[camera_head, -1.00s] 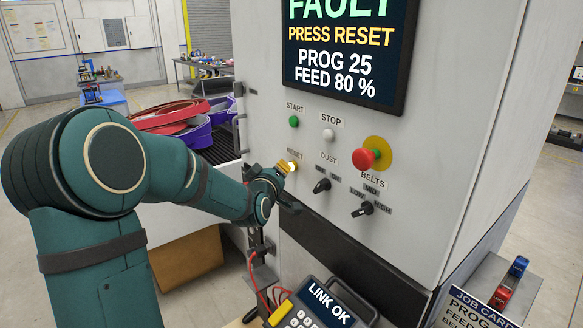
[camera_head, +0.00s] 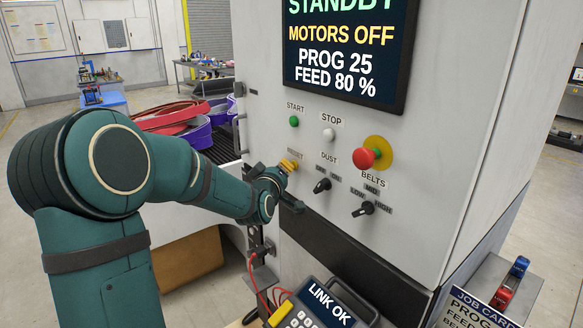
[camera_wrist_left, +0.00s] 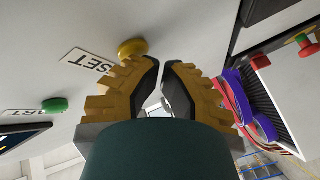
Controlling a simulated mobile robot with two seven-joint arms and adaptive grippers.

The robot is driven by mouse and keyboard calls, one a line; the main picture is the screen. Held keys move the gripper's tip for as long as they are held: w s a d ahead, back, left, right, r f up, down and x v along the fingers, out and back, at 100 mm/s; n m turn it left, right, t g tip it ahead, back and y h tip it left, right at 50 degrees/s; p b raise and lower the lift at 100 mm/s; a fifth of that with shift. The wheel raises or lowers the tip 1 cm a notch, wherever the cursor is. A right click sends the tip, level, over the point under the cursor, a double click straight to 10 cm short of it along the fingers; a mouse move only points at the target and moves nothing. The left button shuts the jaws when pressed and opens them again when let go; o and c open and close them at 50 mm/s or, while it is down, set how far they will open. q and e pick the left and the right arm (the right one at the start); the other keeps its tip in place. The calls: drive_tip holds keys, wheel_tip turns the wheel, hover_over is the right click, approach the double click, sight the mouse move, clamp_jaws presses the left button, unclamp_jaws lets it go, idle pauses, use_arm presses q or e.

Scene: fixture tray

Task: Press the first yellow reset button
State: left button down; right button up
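The yellow reset button (camera_wrist_left: 133,47) shows in the left wrist view on the white panel, beside the RESET label (camera_wrist_left: 88,61). My left gripper (camera_wrist_left: 162,62) has its yellow-padded fingertips drawn close together, with nothing seen between them. The fingertips are right by the button; I cannot tell whether they touch it. The screen (camera_head: 345,50) reads STANDBY, MOTORS OFF, PROG 25, FEED 80 %. My right gripper is not in view.
Close by on the panel are the green START button (camera_head: 294,121), white STOP button (camera_head: 328,134), red mushroom button (camera_head: 366,158), DUST knob (camera_head: 322,185) and BELTS knob (camera_head: 363,209). A LINK OK keypad unit (camera_head: 320,308) stands below. Red and purple belts (camera_head: 178,120) lie to the left.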

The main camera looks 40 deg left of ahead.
use_arm(q)
drive_tip(key=shift+s+a+b, duration=0.2)
drive_tip(key=shift+s+b, duration=0.5)
drive_tip(key=shift+s, duration=0.15)
drive_tip(key=s+b, duration=0.1)
drive_tip(key=s, duration=0.1)
drive_tip(key=s+a+b, duration=0.1)
drive_tip(key=s+b, duration=0.1)
drive_tip(key=shift+s+a, duration=0.2)
drive_tip(key=shift+s, duration=0.2)
idle(0.7)
